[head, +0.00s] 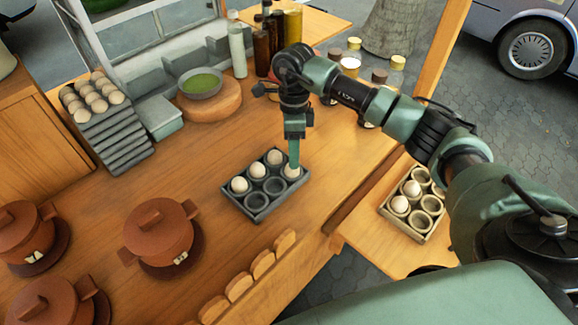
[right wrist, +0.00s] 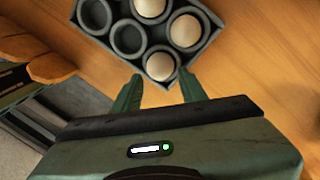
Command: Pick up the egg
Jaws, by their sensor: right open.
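One egg (head: 292,172) is in the tray's right corner cup. My right gripper (head: 293,163) points down at this egg, its fingertips close above or beside it. In the right wrist view the same egg (right wrist: 161,66) lies between the tips of the two open green fingers (right wrist: 159,76). Whether the fingers touch it I cannot tell. Other eggs (right wrist: 186,30) sit in cups beyond it. My left gripper is not in view.
A second tray (head: 385,212) with eggs stands on a lower ledge at the right. Brown clay pots (head: 160,238) are at the left. A green bowl (head: 201,83), bottles (head: 237,50) and a stepped egg rack (head: 115,135) stand behind. Wooden slats (head: 262,265) line the front edge.

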